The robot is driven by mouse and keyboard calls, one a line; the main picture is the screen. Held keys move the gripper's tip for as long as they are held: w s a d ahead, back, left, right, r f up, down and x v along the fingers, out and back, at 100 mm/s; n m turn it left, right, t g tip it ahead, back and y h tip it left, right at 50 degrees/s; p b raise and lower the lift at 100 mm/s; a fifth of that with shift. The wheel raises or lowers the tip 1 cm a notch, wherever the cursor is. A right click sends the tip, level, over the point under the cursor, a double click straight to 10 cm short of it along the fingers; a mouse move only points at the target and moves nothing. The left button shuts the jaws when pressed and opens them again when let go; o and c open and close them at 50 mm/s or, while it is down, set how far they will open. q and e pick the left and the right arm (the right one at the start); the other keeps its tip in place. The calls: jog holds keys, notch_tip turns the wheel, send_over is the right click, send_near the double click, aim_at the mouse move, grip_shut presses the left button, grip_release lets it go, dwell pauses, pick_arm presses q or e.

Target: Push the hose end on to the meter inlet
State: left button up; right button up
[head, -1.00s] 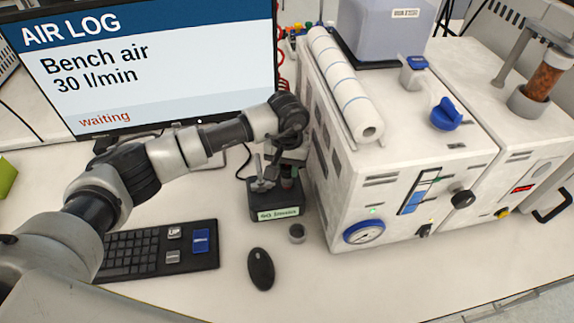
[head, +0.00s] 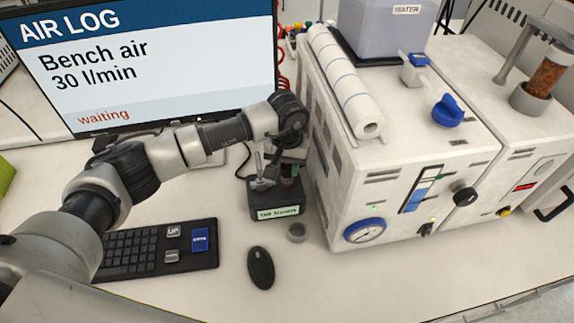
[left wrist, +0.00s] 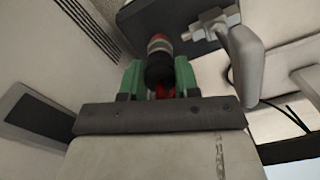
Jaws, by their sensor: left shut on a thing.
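A small dark block with a pale green label (head: 277,213) stands on the bench beside the white reactor unit. It looks like the meter; its label is too small to read surely. It carries a grey metal valve (head: 262,180), which also shows in the left wrist view (left wrist: 212,24). My left gripper (head: 290,165) is over the block's right part, pointing down. In the left wrist view its green fingers (left wrist: 158,78) are shut on a black hose end (left wrist: 160,70) with red behind it. A banded fitting (left wrist: 159,43) lies in line with it; I cannot tell whether they touch fully.
The white reactor unit (head: 400,165) stands close on the right, with a paper roll (head: 345,80) on top. The monitor (head: 150,60) is behind my arm.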

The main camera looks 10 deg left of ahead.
aim_at(287, 165)
pick_arm(q)
jog(key=shift+s+f+b, duration=0.25)
jog(key=shift+f+b, duration=0.1)
jog(key=shift+f, duration=0.05)
dwell(0.4)
jog(key=o, duration=1.1)
jog(key=shift+w, duration=0.2)
jog(key=o, duration=0.5)
jog(key=shift+r, duration=0.15)
jog(key=shift+c, duration=0.2)
jog(key=shift+r+p, duration=1.1)
jog(key=shift+r, duration=2.45)
